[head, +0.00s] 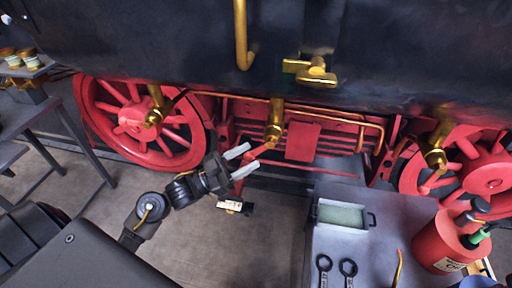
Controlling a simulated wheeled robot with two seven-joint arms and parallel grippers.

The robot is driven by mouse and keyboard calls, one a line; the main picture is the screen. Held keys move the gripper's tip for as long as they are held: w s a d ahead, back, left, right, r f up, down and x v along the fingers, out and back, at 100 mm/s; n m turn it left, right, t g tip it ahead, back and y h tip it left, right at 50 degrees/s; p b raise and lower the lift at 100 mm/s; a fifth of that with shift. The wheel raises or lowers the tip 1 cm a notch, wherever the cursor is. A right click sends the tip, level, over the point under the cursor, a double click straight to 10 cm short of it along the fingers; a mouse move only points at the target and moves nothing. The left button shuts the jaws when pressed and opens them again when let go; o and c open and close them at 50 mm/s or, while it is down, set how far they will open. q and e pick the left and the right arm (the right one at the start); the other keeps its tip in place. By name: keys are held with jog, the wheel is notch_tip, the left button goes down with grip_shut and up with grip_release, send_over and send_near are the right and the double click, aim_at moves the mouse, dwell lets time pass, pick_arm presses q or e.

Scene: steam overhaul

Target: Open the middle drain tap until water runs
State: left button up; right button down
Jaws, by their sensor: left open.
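The middle drain tap (276,118) is a brass fitting hanging under the dark boiler side, between the red wheels. Its red-orange lever (262,149) slants down to the left from the tap's lower end. No water shows at it. My left gripper (254,156) is open, with its two pale fingers pointing right at the lever's lower end. The lever tip seems to lie close to or between the fingertips; I cannot tell whether they touch. My right gripper is not in view.
Other brass taps hang at the left (154,106) and right (436,146). A grey bench (340,245) at lower right carries a tray (341,214), spanners (347,268) and a red can (446,243). A small white-and-black object (233,206) lies below my gripper. Grey floor is clear at lower middle.

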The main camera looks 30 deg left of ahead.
aim_at(256, 152)
pick_arm(q)
jog(key=shift+p+x, duration=0.4)
jog(key=shift+x, duration=1.45)
grip_shut()
